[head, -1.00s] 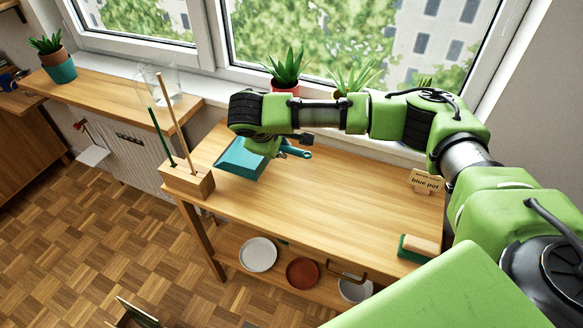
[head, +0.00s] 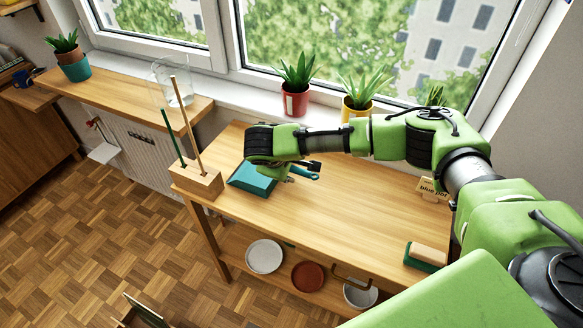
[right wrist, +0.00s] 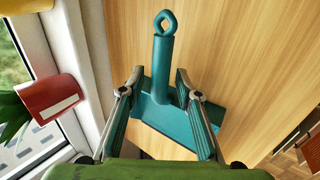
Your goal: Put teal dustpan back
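The teal dustpan (head: 252,180) lies on the wooden table, close to the wooden block that holds two sticks. Its handle points right in the head view, partly hidden by my wrist. In the right wrist view, the dustpan handle (right wrist: 162,65) with its ring end runs up between the fingers. My right gripper (right wrist: 160,82) is open, one finger on each side of the handle's base, with gaps visible. In the head view the right gripper (head: 290,173) is over the dustpan, mostly hidden by the arm. My left gripper is not in view.
The block (head: 197,182) stands at the table's left edge. A red pot (head: 295,102) and a yellow pot (head: 357,108) stand on the sill behind. A green-and-wood brush (head: 425,257) and a "blue pot" sign (head: 432,190) are at the right. The table's middle is clear.

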